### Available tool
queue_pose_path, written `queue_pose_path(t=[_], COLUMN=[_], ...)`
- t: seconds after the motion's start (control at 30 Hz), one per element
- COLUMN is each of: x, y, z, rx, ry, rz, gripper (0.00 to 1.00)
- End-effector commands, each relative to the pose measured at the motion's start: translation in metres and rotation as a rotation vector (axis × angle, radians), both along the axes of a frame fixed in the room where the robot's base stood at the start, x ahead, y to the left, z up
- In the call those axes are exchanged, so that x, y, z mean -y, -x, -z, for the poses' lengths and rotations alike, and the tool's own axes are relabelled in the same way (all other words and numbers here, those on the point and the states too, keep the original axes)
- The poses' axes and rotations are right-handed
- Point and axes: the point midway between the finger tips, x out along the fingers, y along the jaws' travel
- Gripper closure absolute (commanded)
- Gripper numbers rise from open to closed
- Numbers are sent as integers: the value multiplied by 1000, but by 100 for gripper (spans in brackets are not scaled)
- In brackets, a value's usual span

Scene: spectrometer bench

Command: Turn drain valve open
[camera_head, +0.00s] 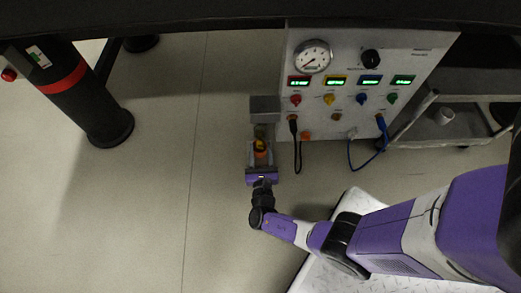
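A small yellow-and-orange part (260,146), which looks like the drain valve's handle, shows just below a grey block (264,106) at the lower left of the instrument panel. My gripper (260,155) reaches up to it from below. Its two fingers are apart, one on each side of the yellow-and-orange part. I cannot tell whether they touch it. The fingers and the gripper's purple body hide part of the valve, and its exact turn is too small to read.
The white panel (328,113) carries a round gauge (313,57), a black knob (371,58), small displays and coloured knobs. A black cable (298,160) and a blue cable (362,166) hang from it. A grey cart (440,128) stands right. The floor at left is clear up to a black table leg (92,110).

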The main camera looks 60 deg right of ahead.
Motion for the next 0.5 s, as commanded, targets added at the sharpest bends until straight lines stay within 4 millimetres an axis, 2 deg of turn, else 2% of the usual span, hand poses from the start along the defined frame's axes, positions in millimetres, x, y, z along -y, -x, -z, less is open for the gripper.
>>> queue_pose_path(t=[0.03, 0.2, 0.23, 0.5], x=[0, 0, 0, -1], y=[0, 0, 0, 0], z=[0, 0, 0, 0], rx=[0, 0, 0, 12], ry=[0, 0, 0, -9], rz=[0, 0, 0, 0], gripper=[64, 97, 100, 100])
